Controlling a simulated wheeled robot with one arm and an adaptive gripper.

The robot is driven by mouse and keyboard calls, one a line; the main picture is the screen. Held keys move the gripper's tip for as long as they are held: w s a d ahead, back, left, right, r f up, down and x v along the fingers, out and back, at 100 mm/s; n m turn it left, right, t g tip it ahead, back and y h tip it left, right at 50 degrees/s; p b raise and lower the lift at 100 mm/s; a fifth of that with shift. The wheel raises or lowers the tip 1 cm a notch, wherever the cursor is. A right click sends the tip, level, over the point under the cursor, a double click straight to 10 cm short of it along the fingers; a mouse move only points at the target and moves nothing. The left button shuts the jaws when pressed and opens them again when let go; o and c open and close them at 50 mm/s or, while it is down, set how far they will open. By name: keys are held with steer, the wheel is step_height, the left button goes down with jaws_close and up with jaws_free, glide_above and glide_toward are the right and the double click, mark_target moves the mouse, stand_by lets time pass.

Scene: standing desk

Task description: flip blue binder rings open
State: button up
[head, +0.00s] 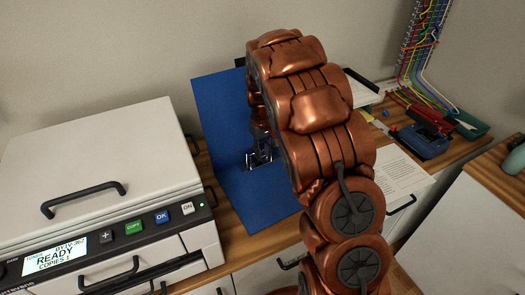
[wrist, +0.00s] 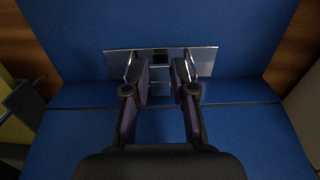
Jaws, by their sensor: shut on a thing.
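The blue binder (head: 221,110) lies open on the desk, one cover standing against the wall and the other flat. It fills most of the wrist view (wrist: 245,135). Its silver ring mechanism (wrist: 203,62) runs across near the spine, with curved metal ring parts beside my fingertips. My gripper (wrist: 161,82) reaches down at the mechanism, its two dark fingers a little apart and shut on the binder rings. In the head view my arm hides part of the binder and most of the grip. I cannot tell whether the rings are open.
A white copier (head: 100,165) with a black handle stands close on the left. Papers (head: 395,170) lie right of the binder. A blue hole punch (head: 420,140), red and green items, and hanging colored cables (head: 425,50) are farther right.

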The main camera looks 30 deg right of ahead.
jaws_close()
steer(key=shift+w, duration=0.1)
steer(key=shift+w+r+g, duration=0.15)
steer(key=shift+w+g, duration=0.1)
steer(key=shift+g, duration=0.25)
steer(key=shift+w+r, duration=0.1)
steer(key=o, duration=0.9)
jaws_free()
steer(key=shift+c, duration=0.2)
step_height(320, 180, up, 12)
steer(key=w, duration=0.1)
steer(key=shift+w, duration=0.15)
